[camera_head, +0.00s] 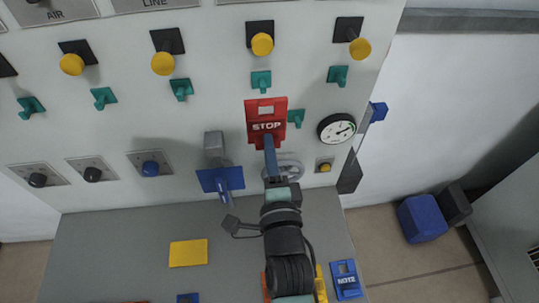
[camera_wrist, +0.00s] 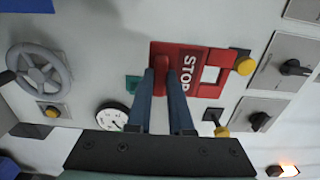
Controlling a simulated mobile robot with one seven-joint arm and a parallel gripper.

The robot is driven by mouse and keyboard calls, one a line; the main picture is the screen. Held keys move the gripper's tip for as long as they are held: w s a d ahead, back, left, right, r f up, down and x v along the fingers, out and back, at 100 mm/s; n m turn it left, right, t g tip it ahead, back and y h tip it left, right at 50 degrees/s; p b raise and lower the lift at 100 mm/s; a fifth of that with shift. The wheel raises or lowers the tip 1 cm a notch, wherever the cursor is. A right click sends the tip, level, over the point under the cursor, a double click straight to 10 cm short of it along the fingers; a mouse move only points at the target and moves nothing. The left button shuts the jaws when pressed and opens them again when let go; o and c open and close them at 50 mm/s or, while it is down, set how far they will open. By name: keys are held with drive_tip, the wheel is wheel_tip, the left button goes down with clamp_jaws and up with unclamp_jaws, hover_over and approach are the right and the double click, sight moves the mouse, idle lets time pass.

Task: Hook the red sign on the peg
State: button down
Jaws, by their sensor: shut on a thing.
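The red STOP sign (camera_head: 266,126) has a rectangular window near its top edge. My gripper (camera_head: 270,148) is shut on the sign's lower part and holds it upright in front of the panel. In the wrist view the blue fingers (camera_wrist: 161,78) close on a red grip part of the sign (camera_wrist: 189,50). A teal peg (camera_head: 261,82) shows just above the sign in the head view. Another teal peg (camera_head: 296,117) is beside the sign's right edge, and part of a teal piece (camera_wrist: 132,83) shows beside it in the wrist view. I cannot tell whether the sign touches the panel.
More teal pegs (camera_head: 338,75) and yellow knobs (camera_head: 262,44) stick out of the panel. A gauge (camera_head: 336,128) is at right, a grey handwheel (camera_head: 285,170) behind my gripper, and a blue-ended lever (camera_head: 220,178) at left. A blue NOTE sign (camera_head: 346,280) and yellow plate (camera_head: 188,253) lie below.

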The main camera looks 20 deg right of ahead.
drive_tip(key=shift+f+b+x, duration=0.15)
drive_tip(key=shift+b+x, duration=0.65)
drive_tip(key=shift+x, duration=0.85)
drive_tip(key=shift+f+b+x, duration=0.2)
drive_tip(key=shift+b+x, duration=0.55)
drive_tip(key=shift+x, duration=0.9)
drive_tip(key=shift+w+d+f, duration=0.25)
drive_tip(key=shift+w, duration=0.25)
drive_tip(key=c, duration=0.7)
unclamp_jaws()
drive_tip(key=shift+c, duration=0.2)
drive_tip(key=shift+f, duration=0.1)
drive_tip(key=b+v, duration=0.4)
drive_tip(key=v, duration=0.9)
